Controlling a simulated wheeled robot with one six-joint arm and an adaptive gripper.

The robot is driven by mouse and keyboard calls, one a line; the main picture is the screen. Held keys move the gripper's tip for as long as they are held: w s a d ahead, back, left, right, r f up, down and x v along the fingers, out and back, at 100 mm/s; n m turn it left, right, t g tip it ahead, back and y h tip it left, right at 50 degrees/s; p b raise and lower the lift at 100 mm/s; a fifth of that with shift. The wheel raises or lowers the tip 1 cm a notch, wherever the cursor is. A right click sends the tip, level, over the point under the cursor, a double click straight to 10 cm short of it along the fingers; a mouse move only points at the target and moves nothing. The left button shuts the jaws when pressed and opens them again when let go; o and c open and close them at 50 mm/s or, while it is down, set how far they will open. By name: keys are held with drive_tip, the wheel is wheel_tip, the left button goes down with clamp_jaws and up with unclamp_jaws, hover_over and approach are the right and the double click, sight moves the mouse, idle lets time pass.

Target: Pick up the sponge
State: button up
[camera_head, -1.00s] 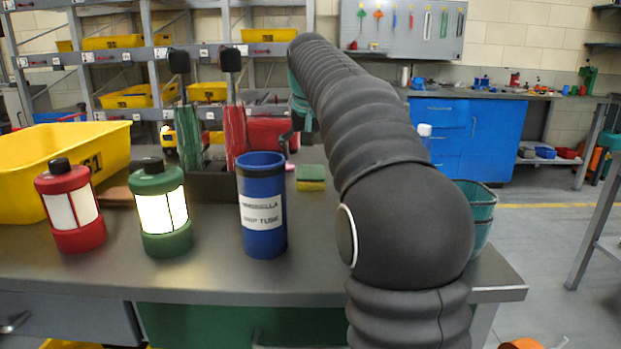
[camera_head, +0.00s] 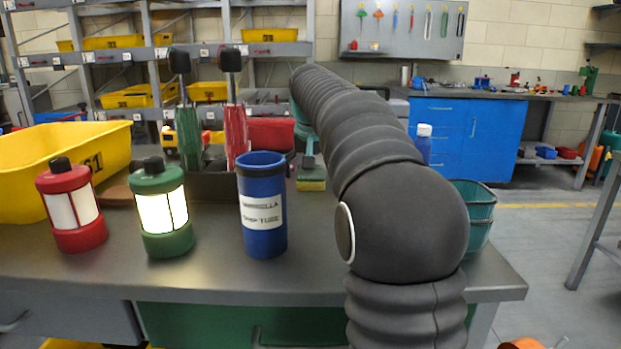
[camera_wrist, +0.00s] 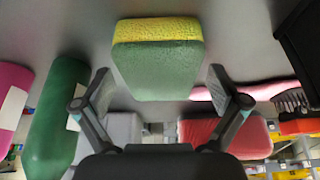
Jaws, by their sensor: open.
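The sponge (camera_wrist: 158,68) is green with a yellow layer and lies on the grey worktop. In the wrist view it sits ahead of my gripper (camera_wrist: 160,85), centred between the two fingertips. The fingers are spread apart and hold nothing. In the head view the sponge (camera_head: 311,183) shows behind the blue tube, with my gripper (camera_head: 309,160) just above it. My arm hides part of the gripper there.
A blue umbrella drip tube (camera_head: 262,215), a green lantern (camera_head: 160,215) and a red lantern (camera_head: 70,215) stand at the front. A yellow bin (camera_head: 25,165) is at the left.

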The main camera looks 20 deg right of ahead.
drive_tip(key=shift+f, duration=0.25)
drive_tip(key=shift+c, duration=0.3)
drive_tip(key=c, duration=0.7)
drive_tip(key=shift+c, duration=0.2)
